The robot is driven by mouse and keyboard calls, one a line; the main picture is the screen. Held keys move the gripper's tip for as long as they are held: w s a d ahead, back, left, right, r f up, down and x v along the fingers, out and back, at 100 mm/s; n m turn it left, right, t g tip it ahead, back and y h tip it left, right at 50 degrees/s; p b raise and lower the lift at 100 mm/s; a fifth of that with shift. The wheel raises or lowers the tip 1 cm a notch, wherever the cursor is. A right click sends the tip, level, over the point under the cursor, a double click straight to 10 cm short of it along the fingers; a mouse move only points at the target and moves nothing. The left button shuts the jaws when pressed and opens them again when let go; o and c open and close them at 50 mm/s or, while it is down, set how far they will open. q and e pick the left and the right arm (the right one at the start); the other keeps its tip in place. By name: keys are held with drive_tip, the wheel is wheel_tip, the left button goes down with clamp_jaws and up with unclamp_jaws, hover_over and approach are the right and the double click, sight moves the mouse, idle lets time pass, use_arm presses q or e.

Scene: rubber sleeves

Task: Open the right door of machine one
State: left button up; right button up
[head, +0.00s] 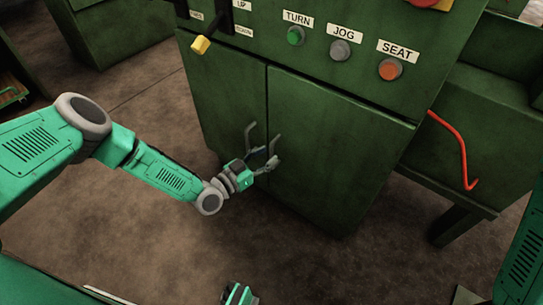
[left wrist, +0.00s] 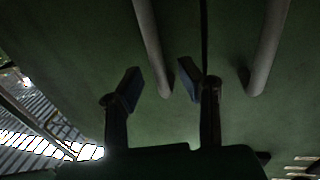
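Machine one is a green cabinet with a left door (head: 228,100) and a right door (head: 325,145), both shut along a vertical seam. Two grey bar handles, a left one (head: 249,133) and a right one (head: 276,144), flank the seam. My left gripper (head: 259,157) is at the lower part of the handles. In the left wrist view my left gripper (left wrist: 160,84) is open, its dark pads apart. The end of one handle (left wrist: 150,40) shows between the pads; the other handle (left wrist: 268,45) is to the right. Contact cannot be told.
A red bent bar (head: 461,150) sticks out at right. The brown floor (head: 130,235) in front is clear.

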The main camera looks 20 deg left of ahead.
use_arm(q)
drive_tip(key=shift+x, duration=1.15)
clamp_jaws()
drive_tip(key=shift+s, duration=0.1)
